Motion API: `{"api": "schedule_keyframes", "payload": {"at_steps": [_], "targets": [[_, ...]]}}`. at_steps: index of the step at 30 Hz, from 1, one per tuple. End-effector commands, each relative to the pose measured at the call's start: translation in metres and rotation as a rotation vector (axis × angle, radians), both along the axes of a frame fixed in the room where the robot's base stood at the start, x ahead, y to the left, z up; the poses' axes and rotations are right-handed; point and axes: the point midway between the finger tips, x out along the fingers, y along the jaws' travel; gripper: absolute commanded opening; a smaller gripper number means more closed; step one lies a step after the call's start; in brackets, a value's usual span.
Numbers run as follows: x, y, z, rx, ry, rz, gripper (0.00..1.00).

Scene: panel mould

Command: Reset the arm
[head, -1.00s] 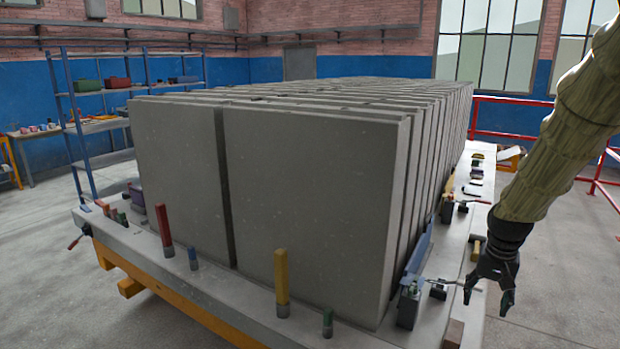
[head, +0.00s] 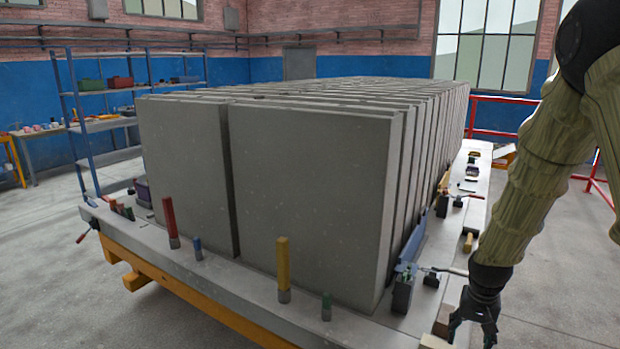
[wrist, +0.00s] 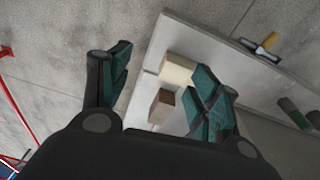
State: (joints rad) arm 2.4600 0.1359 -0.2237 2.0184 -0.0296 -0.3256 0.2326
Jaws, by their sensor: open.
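My gripper (head: 474,328) hangs from my sleeved arm at the lower right of the head view, over the right edge of the table. It points down and its fingers are apart. In the wrist view my gripper (wrist: 160,95) is open, with two teal-padded fingers and nothing held between them. A pale wooden block (wrist: 178,69) and a brown wooden block (wrist: 161,106) lie on the grey table (wrist: 205,40) below, seen between the fingers and close to the right one.
Rows of grey concrete panels (head: 310,190) fill the table. Red, yellow (head: 283,265), blue and green pegs stand along its front edge. Red railings (head: 500,115) stand behind. The floor at right is clear.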

Motion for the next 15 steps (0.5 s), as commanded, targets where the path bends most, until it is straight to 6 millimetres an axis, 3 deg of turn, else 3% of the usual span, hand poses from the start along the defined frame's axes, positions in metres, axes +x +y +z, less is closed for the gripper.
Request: {"api": "schedule_keyframes", "payload": {"at_steps": [8, 15], "targets": [[-0.052, 0.036, -0.1, -0.007, 0.034, 0.095, 0.62], [-0.119, 0.072, -0.18, -0.004, 0.056, 0.188, 0.62]]}}
